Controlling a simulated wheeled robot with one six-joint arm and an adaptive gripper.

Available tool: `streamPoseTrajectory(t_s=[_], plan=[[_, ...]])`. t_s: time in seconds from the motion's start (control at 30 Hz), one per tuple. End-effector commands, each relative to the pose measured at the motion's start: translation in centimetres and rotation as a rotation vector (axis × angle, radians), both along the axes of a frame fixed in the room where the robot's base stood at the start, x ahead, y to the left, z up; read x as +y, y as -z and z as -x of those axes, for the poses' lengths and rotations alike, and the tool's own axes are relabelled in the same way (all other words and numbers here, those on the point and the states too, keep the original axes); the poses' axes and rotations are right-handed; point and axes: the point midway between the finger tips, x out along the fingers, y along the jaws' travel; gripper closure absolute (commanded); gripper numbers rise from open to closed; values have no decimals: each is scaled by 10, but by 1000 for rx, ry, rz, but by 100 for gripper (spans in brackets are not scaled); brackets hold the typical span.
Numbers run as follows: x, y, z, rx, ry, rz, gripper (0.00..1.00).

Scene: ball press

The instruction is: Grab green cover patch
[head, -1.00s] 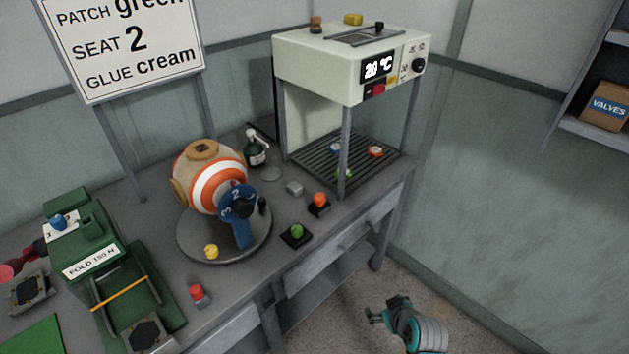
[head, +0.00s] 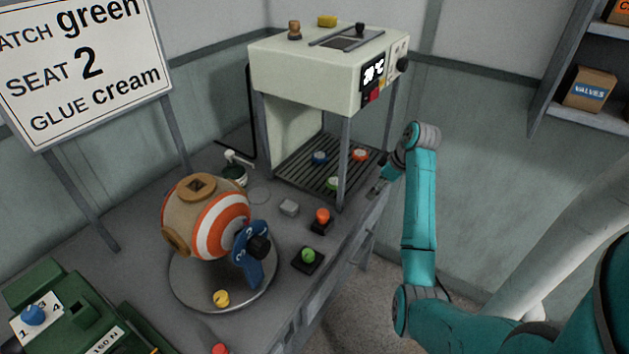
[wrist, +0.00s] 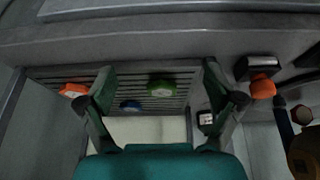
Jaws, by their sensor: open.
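The green cover patch (head: 333,184) is a small round disc with a pale top. It lies on the dark slatted rack (head: 300,186) under the cream heater box, near the rack's front edge. A blue patch (head: 320,157) and an orange-red patch (head: 359,154) lie farther back on the same rack. My gripper (head: 378,190) is just outside the front right of the rack, to the right of the green patch. In the wrist view the green patch (wrist: 162,88) shows between the spread, empty fingers of my gripper (wrist: 164,102), apart from both.
The heater box (head: 325,75) stands on posts around the rack; a front post (head: 344,165) rises near the green patch. Orange (head: 322,219) and green (head: 308,257) buttons, a grey block (head: 289,207) and the striped ball (head: 212,222) stand left on the bench. A sign reads "green".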

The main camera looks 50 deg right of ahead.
Motion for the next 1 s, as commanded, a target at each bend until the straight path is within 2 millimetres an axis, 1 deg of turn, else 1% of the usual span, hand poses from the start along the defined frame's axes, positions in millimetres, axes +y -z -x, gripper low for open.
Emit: streamPoseTrajectory(t_s=[0.07,0.17,0.27,0.6,0.7,0.83,1.0], plan=[[-6,-7,3,5,-5,-4,8],[-6,-9,-2,9,-10,-6,8],[-5,-10,-17,10,-12,-7,8],[1,-10,-81,11,-12,-7,8],[2,-10,-97,11,-10,-7,8],[3,-10,-110,11,-10,-7,8],[4,-6,-116,11,-9,-8,8]])
